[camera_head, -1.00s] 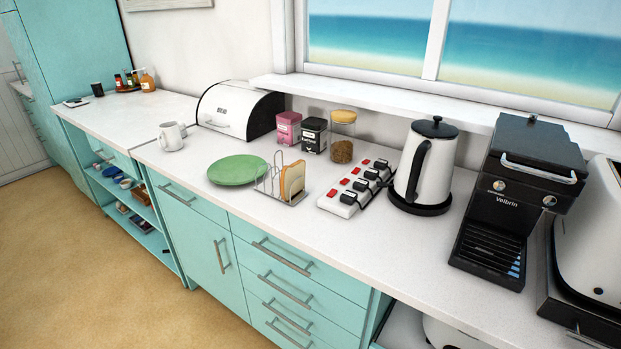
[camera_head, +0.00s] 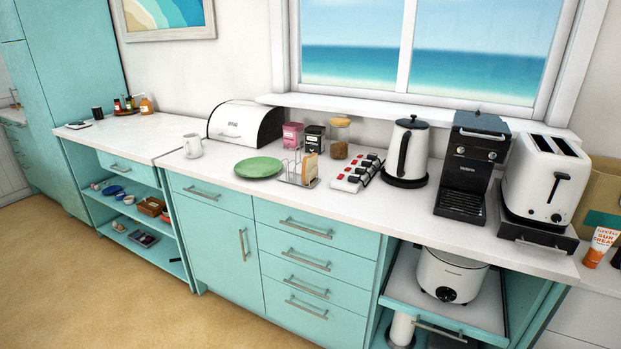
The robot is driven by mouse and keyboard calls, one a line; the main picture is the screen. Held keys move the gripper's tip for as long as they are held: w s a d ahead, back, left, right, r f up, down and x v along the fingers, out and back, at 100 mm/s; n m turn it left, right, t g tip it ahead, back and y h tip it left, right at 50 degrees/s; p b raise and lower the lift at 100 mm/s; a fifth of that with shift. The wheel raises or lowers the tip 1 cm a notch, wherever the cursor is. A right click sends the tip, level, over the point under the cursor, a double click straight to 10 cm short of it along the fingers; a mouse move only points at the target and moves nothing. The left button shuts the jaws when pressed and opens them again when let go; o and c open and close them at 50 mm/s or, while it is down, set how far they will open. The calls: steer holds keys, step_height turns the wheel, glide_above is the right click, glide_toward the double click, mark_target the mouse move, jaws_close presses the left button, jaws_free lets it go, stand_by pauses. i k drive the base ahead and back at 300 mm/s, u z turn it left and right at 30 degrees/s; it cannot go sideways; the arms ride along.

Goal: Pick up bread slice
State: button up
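A bread slice (camera_head: 310,168) stands upright in a wire toast rack (camera_head: 292,178) on the white counter. It sits toward the rack's right end, and thin wires cross in front of it. A green plate (camera_head: 258,167) lies just left of the rack. My gripper is not in view.
A power strip (camera_head: 356,175) with several plugs lies right of the rack, then a kettle (camera_head: 408,155), a coffee machine (camera_head: 468,170) and a toaster (camera_head: 545,180). A bread bin (camera_head: 235,122) and canisters (camera_head: 292,136) stand behind. The counter's front edge is clear before the rack.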

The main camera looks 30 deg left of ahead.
mark_target(309, 162)
steer(key=u, duration=0.7)
steer(key=i, duration=0.95)
steer(key=u, duration=0.7)
steer(key=k, duration=0.65)
steer(key=u, duration=0.25)
steer(key=i, duration=0.75)
steer(key=z, duration=0.75)
